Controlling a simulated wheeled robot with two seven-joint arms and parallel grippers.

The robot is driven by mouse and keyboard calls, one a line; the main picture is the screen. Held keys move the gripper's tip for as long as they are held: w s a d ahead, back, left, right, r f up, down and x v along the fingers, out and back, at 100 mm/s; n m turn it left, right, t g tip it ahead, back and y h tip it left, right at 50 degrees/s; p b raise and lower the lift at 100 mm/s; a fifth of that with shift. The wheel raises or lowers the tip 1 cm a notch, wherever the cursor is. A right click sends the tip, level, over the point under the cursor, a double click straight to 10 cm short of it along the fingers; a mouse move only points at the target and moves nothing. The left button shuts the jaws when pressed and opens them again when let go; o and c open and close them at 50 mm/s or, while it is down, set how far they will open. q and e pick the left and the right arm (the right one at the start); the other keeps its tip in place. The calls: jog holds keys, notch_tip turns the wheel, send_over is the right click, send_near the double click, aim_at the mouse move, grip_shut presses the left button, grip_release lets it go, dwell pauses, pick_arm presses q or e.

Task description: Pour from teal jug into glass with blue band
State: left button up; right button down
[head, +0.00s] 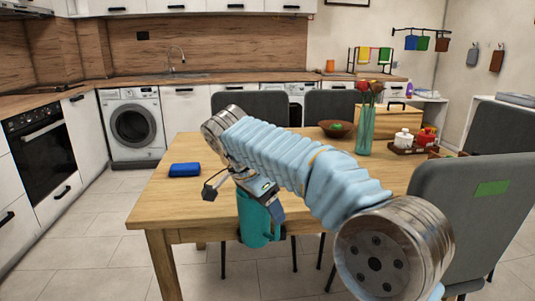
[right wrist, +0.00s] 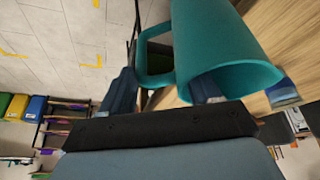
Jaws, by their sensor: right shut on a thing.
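The teal jug (head: 256,222) hangs just in front of the table's front edge in the head view, roughly upright with its top partly covered by my gripper. My right gripper (head: 262,192) is shut on it. In the right wrist view the jug (right wrist: 228,45) shows its rim and its looped handle, which lies by the fingers (right wrist: 165,90). I cannot see what is inside. A small pale thing with a blue band (right wrist: 283,94) shows beside the rim; it may be the glass, but I cannot tell. No glass with a blue band is clear in the head view. My left gripper is out of view.
On the wooden table (head: 175,208) are a blue block (head: 185,170), a brown bowl (head: 337,129), a teal vase with flowers (head: 365,130) and a tray of small jars (head: 404,150). Grey chairs (head: 480,190) stand around it. My right arm hides the table's middle.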

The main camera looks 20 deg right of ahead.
notch_tip(320, 180, down, 22)
jog(key=n+t+y, duration=0.2)
jog(key=n+t, duration=0.1)
jog(key=n, duration=0.8)
jog(key=shift+s+r+y, duration=0.15)
jog(key=shift+r+y, duration=0.05)
jog(key=shift+y, duration=0.2)
jog(key=shift+a+f, duration=0.1)
